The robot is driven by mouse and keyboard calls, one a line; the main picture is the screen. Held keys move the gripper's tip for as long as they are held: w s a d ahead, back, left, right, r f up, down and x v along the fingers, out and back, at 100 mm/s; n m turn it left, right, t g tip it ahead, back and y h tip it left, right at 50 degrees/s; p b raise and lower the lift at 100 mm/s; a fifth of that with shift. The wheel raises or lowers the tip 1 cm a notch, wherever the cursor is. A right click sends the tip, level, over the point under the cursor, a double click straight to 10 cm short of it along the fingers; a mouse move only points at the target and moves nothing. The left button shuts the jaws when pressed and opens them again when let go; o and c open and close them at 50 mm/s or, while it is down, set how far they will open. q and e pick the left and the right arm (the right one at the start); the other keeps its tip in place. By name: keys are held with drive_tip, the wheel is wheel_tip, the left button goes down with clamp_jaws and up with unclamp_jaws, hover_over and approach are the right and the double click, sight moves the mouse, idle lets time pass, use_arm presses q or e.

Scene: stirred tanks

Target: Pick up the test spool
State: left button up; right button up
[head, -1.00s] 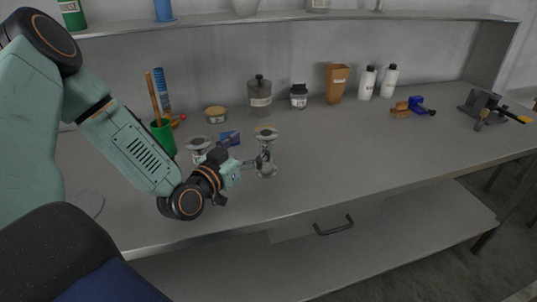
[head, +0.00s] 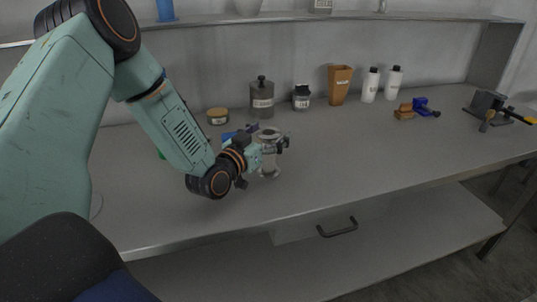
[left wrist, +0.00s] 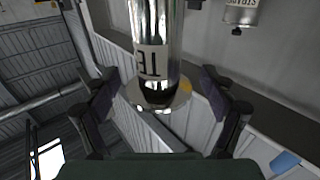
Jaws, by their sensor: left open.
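The test spool (head: 270,172) is a shiny metal piece with a wide round flange at top and bottom, standing upright on the bench. In the left wrist view the spool (left wrist: 152,45) shows as a polished cylinder with a pale label reading "TE" and a flange with a yellow mark. My left gripper (head: 272,146) is at the spool's middle, between its flanges. In the left wrist view the gripper (left wrist: 161,97) is open, with one finger to each side of the spool and gaps visible. My gripper partly hides the spool in the head view. My right gripper is not in view.
On the grey bench (head: 340,160) behind stand a lidded jar (head: 262,98), a small dark-lidded jar (head: 301,98), an orange container (head: 340,84) and white bottles (head: 370,85). A blue item (head: 232,134) lies close behind my gripper.

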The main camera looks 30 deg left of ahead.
use_arm(q)
drive_tip(key=shift+s+a, duration=0.1)
drive_tip(key=shift+s, duration=0.05)
drive_tip(key=shift+c, duration=1.1)
drive_tip(key=shift+w+d, duration=0.2)
drive_tip(key=shift+w, duration=0.05)
drive_tip(key=c, duration=0.5)
drive_tip(key=shift+s+a, duration=0.15)
drive_tip(key=c, duration=0.4)
clamp_jaws()
